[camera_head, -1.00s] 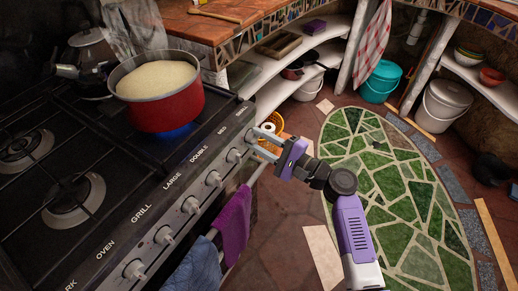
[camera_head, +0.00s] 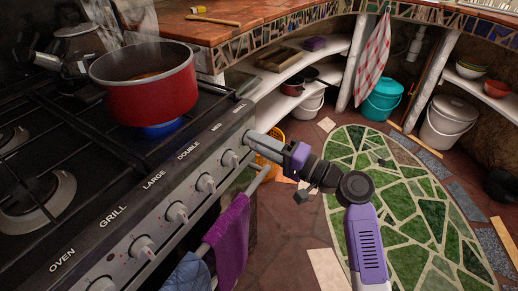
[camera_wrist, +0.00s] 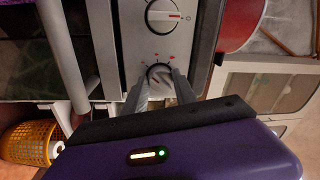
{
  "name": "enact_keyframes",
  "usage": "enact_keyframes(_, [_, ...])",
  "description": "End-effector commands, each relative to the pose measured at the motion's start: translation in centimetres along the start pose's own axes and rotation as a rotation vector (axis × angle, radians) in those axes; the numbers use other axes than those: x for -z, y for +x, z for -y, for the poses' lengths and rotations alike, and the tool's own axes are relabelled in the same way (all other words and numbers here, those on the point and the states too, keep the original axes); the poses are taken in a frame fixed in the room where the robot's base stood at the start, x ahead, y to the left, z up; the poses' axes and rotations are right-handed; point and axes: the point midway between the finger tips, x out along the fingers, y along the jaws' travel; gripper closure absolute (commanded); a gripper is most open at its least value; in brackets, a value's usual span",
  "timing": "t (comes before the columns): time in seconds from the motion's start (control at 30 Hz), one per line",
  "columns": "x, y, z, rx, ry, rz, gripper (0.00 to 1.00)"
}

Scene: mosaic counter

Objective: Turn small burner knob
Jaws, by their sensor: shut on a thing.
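The small burner knob (camera_wrist: 159,74) is the last knob at the right end of the stove's front panel. In the wrist view it sits between the two fingertips of my gripper (camera_wrist: 160,82), which is shut on it. In the head view my gripper (camera_head: 250,138) reaches in from the right to the panel's end and its fingers hide the knob. The neighbouring knob (camera_head: 229,159) stands clear of the fingers; it also shows in the wrist view (camera_wrist: 165,16). A red pot (camera_head: 155,95) stands over a lit blue flame (camera_head: 165,130) on the stove.
An oven rail (camera_head: 242,188) runs below the panel, with a purple towel (camera_head: 229,240) and a blue cloth (camera_head: 189,274) on it. A kettle (camera_head: 78,48) stands behind the pot. An orange basket (camera_head: 268,146) is on the floor beyond the gripper. The green mosaic floor (camera_head: 400,200) is clear.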

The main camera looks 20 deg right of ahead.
Motion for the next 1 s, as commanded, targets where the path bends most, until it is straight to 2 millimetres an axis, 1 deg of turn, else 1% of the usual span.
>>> enact_keyframes(0.03, [-0.08, -0.06, -0.28, -0.002, -0.010, 0.001, 1.00])
enact_keyframes(0.57, [-0.04, -0.04, -0.14, -0.001, -0.036, 0.004, 1.00])
enact_keyframes(0.6, [-0.04, -0.04, -0.14, -0.001, -0.036, 0.004, 0.65])
enact_keyframes(0.67, [-0.04, -0.04, -0.13, -0.001, -0.035, 0.004, 0.53])
enact_keyframes(0.7, [-0.04, -0.04, -0.12, -0.001, -0.035, 0.004, 0.45])
enact_keyframes(1.0, [0.00, -0.05, -0.04, 0.000, -0.035, 0.003, 0.45])
